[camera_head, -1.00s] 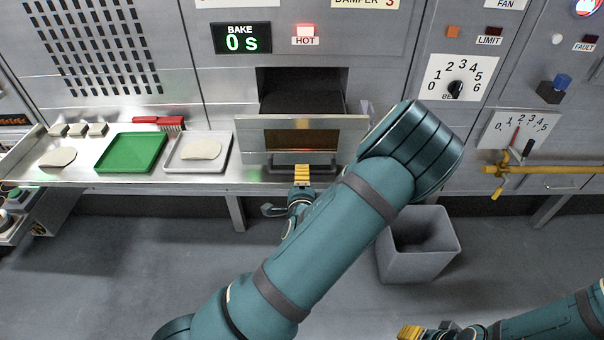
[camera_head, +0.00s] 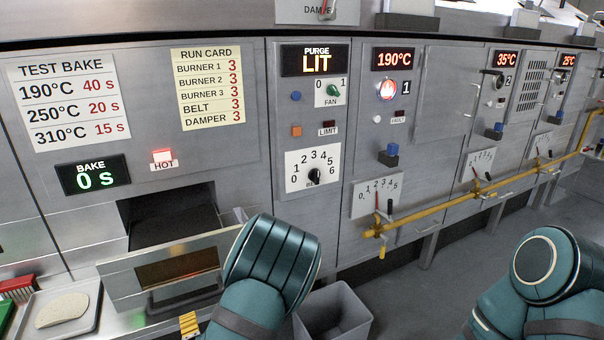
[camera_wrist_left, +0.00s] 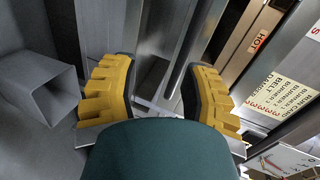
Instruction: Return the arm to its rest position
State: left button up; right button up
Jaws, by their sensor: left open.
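My left arm (camera_head: 272,265) rises at the bottom centre of the head view, its elbow in front of the oven. My left gripper shows only as a yellow finger (camera_head: 189,325) at the bottom edge, just below the oven door handle (camera_head: 185,301). In the left wrist view the left gripper (camera_wrist_left: 160,92) has its two yellow-padded fingers spread, with nothing held between them. A metal bar and panels lie beyond the fingers. My right arm (camera_head: 535,275) is at the lower right; its gripper is out of view.
The oven door (camera_head: 120,283) stands out below a dark opening (camera_head: 172,218). A tray (camera_head: 93,302) with a flat pale piece (camera_head: 62,309) is at the lower left. A grey bin (camera_head: 345,318) stands right of my left arm. A yellow pipe (camera_head: 430,211) runs along the panels.

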pick_arm(q)
jog(key=s+d+f+n+g+h, duration=0.3)
jog(key=s+f+n+g, duration=0.1)
jog(key=f, duration=0.5)
jog(key=s+d+f+n+g+h, duration=0.2)
jog(key=s+d+n+g+h, duration=0.1)
jog(key=d, duration=0.5)
jog(key=s+d+f+n+g+h, duration=0.2)
jog(key=s+d+n+g+h, duration=0.2)
jog(key=d, duration=0.4)
jog(key=s+n+h, duration=0.1)
jog(key=s, duration=0.1)
jog(key=shift+s+d+h, duration=0.25)
jog(key=shift+s+h, duration=0.15)
